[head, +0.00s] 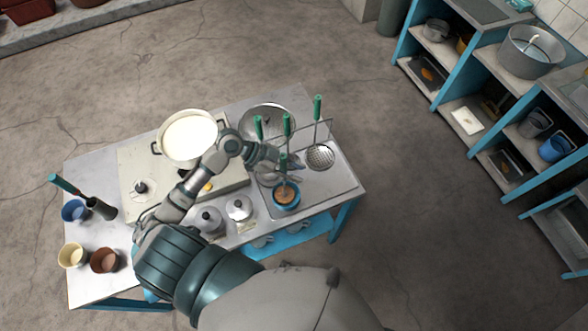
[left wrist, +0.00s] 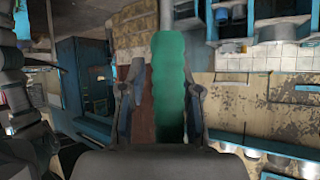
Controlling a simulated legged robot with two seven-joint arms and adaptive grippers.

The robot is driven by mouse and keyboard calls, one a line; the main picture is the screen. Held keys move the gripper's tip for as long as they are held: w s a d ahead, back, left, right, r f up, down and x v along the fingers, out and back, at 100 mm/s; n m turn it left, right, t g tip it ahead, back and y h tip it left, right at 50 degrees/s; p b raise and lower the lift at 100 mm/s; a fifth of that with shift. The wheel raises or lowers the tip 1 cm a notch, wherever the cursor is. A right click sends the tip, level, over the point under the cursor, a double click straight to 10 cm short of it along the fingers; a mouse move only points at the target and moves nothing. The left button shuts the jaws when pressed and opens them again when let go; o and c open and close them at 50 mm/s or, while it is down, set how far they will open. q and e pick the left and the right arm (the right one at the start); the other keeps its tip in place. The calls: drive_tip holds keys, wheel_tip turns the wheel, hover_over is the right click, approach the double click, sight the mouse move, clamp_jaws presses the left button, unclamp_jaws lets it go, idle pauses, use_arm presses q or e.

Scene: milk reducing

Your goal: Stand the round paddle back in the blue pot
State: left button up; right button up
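The blue pot (head: 275,203) stands at the front right of the worktop. A round brown face (head: 286,194) shows inside its rim. A green handle (head: 283,161) rises just above that pot, in line with it; whether it belongs to the brown round piece is hard to tell. My left gripper (head: 277,161) is at this handle, above the pot. In the left wrist view a green handle (left wrist: 170,85) stands between the fingers of my left gripper (left wrist: 163,95). A gap shows on its left side, and firm contact cannot be judged. My right gripper is not in view.
Other green-handled tools (head: 317,107) stand close behind the gripper. Lidded pots (head: 239,208) stand left of the blue pot. A large pot of milk (head: 190,136) sits on the stove. Another blue pot (head: 74,211) and cups (head: 71,255) are at the left.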

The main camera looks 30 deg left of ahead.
use_arm(q)
drive_tip(key=v, duration=1.1)
drive_tip(key=shift+a+r, duration=0.15)
drive_tip(key=shift+r, duration=0.15)
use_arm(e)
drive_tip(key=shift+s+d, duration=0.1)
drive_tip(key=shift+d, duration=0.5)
use_arm(q)
drive_tip(key=p+v, duration=0.4)
drive_tip(key=v, duration=0.5)
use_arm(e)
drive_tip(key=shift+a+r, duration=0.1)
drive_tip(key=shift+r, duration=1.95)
